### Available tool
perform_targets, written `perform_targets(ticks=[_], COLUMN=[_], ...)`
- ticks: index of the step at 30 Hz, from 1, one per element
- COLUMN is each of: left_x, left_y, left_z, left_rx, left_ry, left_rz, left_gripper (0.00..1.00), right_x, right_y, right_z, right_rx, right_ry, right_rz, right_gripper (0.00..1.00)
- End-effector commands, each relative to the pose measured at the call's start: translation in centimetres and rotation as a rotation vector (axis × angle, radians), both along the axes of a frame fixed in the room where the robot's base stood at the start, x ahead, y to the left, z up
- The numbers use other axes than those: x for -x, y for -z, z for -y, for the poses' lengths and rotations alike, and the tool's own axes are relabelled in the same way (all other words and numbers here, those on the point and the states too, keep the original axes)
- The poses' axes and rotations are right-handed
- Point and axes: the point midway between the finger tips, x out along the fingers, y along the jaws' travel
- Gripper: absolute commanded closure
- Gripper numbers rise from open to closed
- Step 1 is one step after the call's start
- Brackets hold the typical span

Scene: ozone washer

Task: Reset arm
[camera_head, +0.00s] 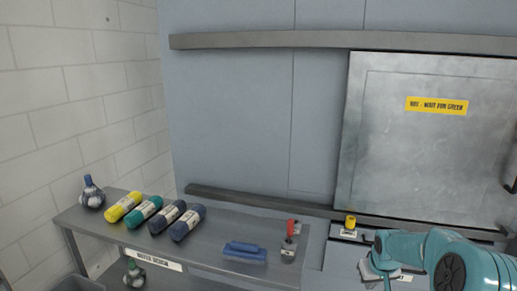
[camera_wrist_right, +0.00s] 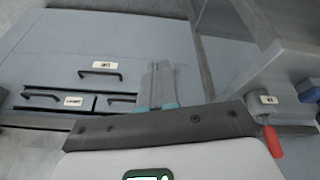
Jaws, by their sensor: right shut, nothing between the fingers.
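My right arm comes in from the lower right of the head view, with its teal links bent and its pale wrist in front of the control panel. The right gripper (camera_wrist_right: 161,68) shows in the wrist view with its two grey fingers together and nothing between them. In the head view its fingertips are hard to make out. My left arm and gripper are not in view.
A steel door (camera_head: 420,150) with a yellow sign stands at right. A yellow button (camera_head: 350,222) and a red-handled lever (camera_head: 290,229) sit below. Drawers (camera_wrist_right: 60,100) show in the wrist view.

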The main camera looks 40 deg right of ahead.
Motion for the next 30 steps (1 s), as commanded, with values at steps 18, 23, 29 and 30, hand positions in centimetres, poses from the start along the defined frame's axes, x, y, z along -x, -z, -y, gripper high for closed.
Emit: perform_targets(ticks=[18,23,29,30], left_x=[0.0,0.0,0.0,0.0], left_y=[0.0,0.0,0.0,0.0], left_z=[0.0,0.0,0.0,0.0], left_rx=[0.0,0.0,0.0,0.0], left_ry=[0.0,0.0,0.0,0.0], left_rz=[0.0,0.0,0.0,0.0], left_gripper=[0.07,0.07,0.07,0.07], right_x=[-6.2,-4.7,-0.7,0.4], right_y=[15.5,18.3,21.1,21.5], right_z=[-24.2,-31.2,-39.4,-40.8], right_rx=[-0.315,-0.388,-0.463,-0.475], right_ry=[-0.261,-0.314,-0.378,-0.39], right_rz=[0.021,-0.004,-0.06,-0.074], right_gripper=[1.0,1.0,1.0,1.0])
